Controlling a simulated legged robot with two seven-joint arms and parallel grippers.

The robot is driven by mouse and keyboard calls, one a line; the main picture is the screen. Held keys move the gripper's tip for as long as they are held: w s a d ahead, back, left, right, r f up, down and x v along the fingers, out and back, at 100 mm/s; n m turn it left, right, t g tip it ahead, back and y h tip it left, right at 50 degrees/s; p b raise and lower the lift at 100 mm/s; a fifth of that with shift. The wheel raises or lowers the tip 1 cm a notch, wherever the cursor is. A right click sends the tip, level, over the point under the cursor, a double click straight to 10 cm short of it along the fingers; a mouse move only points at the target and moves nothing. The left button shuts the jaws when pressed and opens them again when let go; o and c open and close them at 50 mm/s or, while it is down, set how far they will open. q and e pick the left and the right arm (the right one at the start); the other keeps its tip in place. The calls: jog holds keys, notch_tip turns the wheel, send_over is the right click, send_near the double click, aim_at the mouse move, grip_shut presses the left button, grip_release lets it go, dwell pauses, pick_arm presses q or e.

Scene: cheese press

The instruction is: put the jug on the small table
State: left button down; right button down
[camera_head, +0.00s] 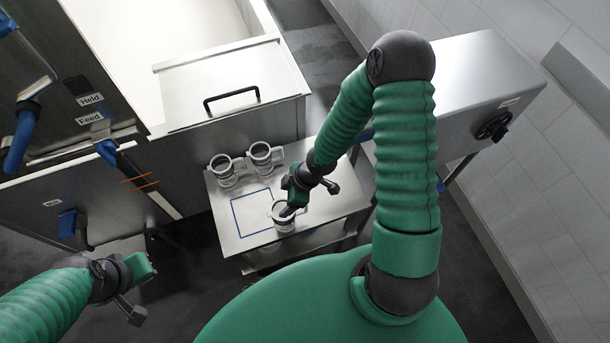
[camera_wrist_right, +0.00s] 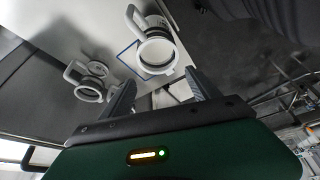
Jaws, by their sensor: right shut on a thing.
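The small steel table (camera_head: 335,208) stands in the middle of the head view, with a blue outlined square on its top. A grey-white jug (camera_head: 284,227) is at the front of that square, over its right part.
Two similar jugs (camera_head: 222,172) (camera_head: 262,160) stand at the table's back left. A steel vat with a handled lid (camera_head: 225,85) is behind. A steel cabinet with a black knob (camera_head: 465,90) is to the right. The table's right side has free room.

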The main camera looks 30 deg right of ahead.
jog(key=w+d+f+p, duration=0.2)
jog(key=d+p, duration=0.1)
jog(key=d, duration=0.2)
jog(key=w+d+f+p, duration=0.2)
jog(key=d+p, duration=0.1)
jog(key=d, duration=0.2)
jog(key=shift+d+f, duration=0.35)
jog(key=shift+d, duration=0.05)
jog(key=shift+c, duration=2.4)
grip_release()
jog(key=shift+s, duration=0.1)
jog(key=o, duration=0.3)
jog(key=shift+a, duration=0.1)
